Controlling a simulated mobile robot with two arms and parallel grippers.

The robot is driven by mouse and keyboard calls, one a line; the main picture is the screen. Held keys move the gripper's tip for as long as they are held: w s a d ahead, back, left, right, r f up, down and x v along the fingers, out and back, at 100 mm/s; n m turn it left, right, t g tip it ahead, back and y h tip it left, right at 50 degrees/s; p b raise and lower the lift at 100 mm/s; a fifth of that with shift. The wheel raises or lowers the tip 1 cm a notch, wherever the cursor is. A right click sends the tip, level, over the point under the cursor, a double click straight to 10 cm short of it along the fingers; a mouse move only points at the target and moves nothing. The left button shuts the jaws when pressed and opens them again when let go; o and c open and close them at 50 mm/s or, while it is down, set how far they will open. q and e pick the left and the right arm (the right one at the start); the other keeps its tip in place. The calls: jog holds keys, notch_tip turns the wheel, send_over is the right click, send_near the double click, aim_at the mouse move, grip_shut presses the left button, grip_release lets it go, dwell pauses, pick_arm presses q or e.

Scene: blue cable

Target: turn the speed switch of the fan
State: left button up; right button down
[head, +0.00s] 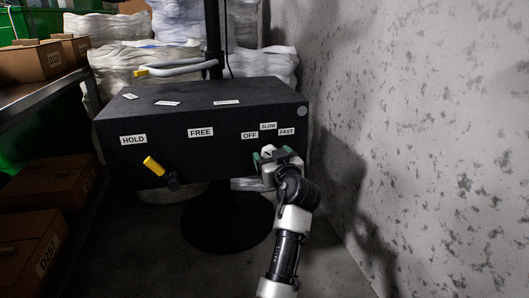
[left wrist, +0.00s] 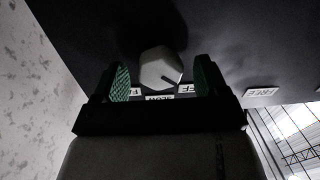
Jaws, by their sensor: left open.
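The speed switch is a pale, faceted knob (left wrist: 160,67) with a dark pointer mark, on the dark face of the fan's control box (head: 170,155). In the head view the labels OFF (head: 250,136), SLOW (head: 268,126) and FAST (head: 287,131) sit above it. My left gripper (head: 270,156) is at the box's lower right front, mostly covering the knob there. In the left wrist view my left gripper (left wrist: 161,80) is open, with green pads on either side of the knob and visible gaps to both. My right gripper is not in view.
A yellow lever (head: 153,166) sticks out at the box's left, below the labels HOLD (head: 133,140) and FREE (head: 200,132). A mottled wall (head: 430,130) stands close on the right. Cardboard boxes (head: 50,195) fill the left, and wrapped stacks (head: 120,65) stand behind.

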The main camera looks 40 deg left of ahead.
pick_arm(q)
jog(key=shift+w+a, duration=0.1)
jog(key=c, duration=0.9)
jog(key=shift+c, duration=0.2)
